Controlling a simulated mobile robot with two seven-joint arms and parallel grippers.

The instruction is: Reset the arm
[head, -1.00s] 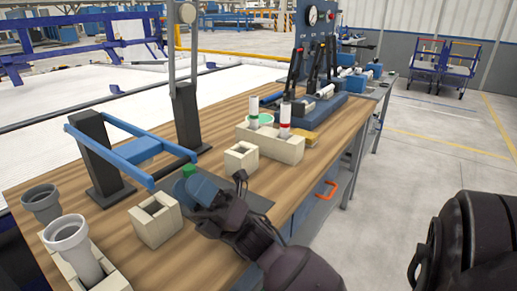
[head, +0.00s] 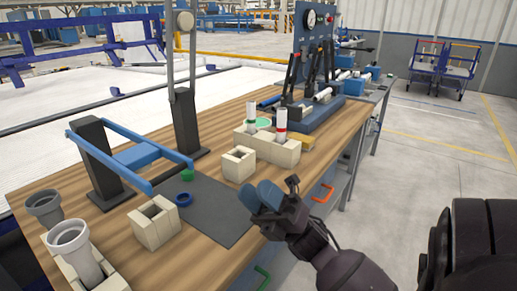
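My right gripper (head: 259,196) has blue fingers and hangs over the right edge of the dark mat (head: 215,218), near the table's front edge. Nothing shows between its fingers, which overlap in this view, so the gap cannot be judged. My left gripper is out of view. A blue ring (head: 184,200) lies on the mat beside a small green piece (head: 187,175). Grey pipe fittings (head: 69,241) stand at the lower left, one of them in a beige block.
Beige square holders (head: 154,222) and (head: 239,164) stand on the wooden table (head: 205,165). A longer beige block (head: 268,148) holds two white pipes. A blue frame (head: 128,155) on dark posts stands at left. Free floor lies right of the table.

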